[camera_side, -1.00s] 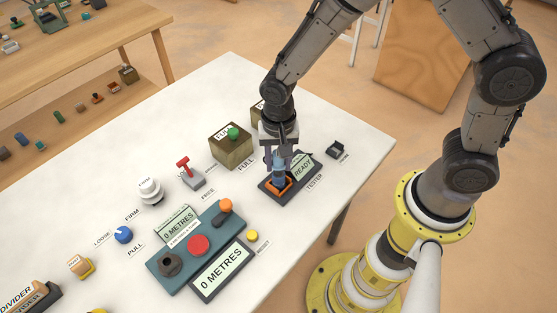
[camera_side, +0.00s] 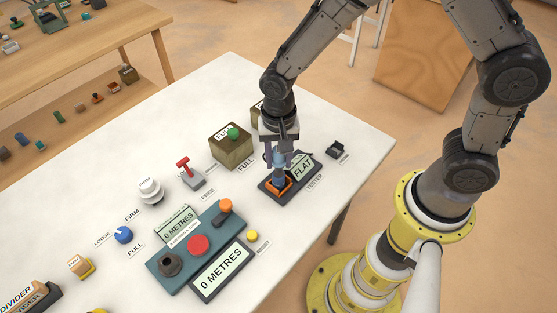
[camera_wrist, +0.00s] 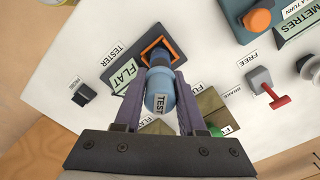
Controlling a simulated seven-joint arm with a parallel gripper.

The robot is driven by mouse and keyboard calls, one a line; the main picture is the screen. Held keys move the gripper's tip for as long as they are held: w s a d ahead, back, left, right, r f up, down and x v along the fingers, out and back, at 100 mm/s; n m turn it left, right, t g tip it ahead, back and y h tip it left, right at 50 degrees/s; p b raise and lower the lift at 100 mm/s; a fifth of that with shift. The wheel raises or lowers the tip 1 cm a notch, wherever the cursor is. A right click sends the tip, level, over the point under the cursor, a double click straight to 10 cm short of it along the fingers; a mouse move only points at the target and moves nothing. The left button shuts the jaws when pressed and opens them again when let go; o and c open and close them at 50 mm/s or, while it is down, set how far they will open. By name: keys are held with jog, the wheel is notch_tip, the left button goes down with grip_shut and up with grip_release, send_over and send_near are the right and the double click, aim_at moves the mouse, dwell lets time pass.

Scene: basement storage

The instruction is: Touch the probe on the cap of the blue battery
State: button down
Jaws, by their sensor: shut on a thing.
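My gripper (camera_wrist: 152,88) is shut on the light-blue probe (camera_wrist: 160,103), which bears a label starting "TEST". In the side view, my gripper (camera_side: 279,160) points straight down over the tester (camera_side: 266,188). The probe is upright, directly above the orange square socket (camera_wrist: 150,46) of the tester. A darker blue cylinder, seemingly the blue battery (camera_wrist: 161,56), shows in that socket under the probe. The probe and jaws hide most of the cap, so the exact contact point cannot be seen. The tester display (camera_side: 303,167) reads "FLAT".
Olive boxes, one with a green knob (camera_side: 233,133), stand close behind the tester. A red-handled lever (camera_side: 190,175) and a teal panel (camera_side: 190,262) with "0 METRES" displays lie to the left. A small black switch (camera_side: 337,150) is at the right, near the table edge.

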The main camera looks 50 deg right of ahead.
jog(key=shift+r, duration=2.8)
